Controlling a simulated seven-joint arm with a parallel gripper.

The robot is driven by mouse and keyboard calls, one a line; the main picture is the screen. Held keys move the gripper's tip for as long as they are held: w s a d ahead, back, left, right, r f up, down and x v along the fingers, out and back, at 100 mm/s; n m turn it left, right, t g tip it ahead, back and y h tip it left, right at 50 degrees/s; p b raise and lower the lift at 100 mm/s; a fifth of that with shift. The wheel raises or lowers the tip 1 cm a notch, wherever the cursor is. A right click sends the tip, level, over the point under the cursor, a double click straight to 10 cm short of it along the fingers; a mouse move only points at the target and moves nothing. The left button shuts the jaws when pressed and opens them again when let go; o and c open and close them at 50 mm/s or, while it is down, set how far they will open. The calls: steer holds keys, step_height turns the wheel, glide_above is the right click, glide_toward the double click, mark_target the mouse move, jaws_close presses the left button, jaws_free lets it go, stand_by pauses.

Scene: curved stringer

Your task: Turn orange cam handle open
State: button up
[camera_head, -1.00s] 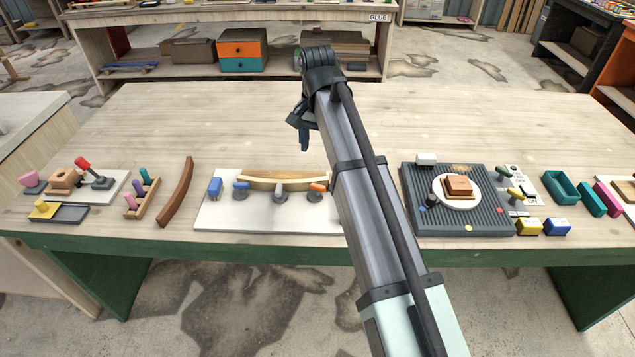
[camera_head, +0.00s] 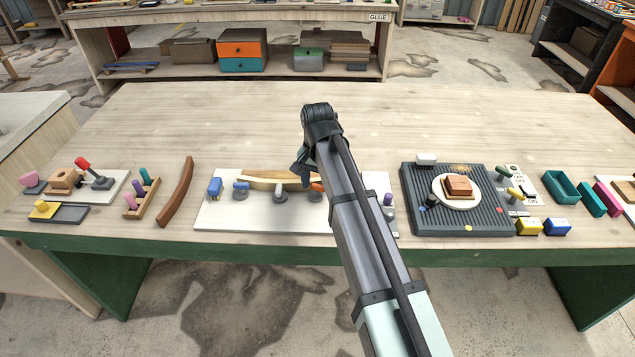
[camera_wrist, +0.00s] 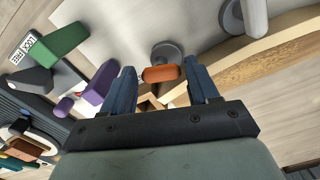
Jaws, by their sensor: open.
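The orange cam handle (camera_wrist: 160,74) shows in the wrist view, on a round grey base (camera_wrist: 165,52) on the white board. It lies between the two blue fingertips of my gripper (camera_wrist: 163,80), near their ends; I cannot tell whether they touch it. My gripper is open. In the head view the orange handle (camera_head: 317,187) is partly hidden by my arm, and my gripper (camera_head: 303,168) is just above it. A curved wooden piece (camera_head: 275,180) lies along the back of the board (camera_head: 225,216), behind the grey cams.
A purple handle (camera_wrist: 101,82) and a green one (camera_wrist: 62,40) are close by. A ribbed grey tray (camera_head: 480,210) lies right.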

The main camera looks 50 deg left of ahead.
mark_target(318, 186)
steer(key=shift+c, duration=0.3)
steer(key=c, duration=0.7)
steer(key=shift+n, duration=2.1)
steer(key=shift+f, duration=0.1)
steer(key=o, duration=0.8)
steer(key=shift+c, duration=0.2)
step_height(318, 186, up, 14)
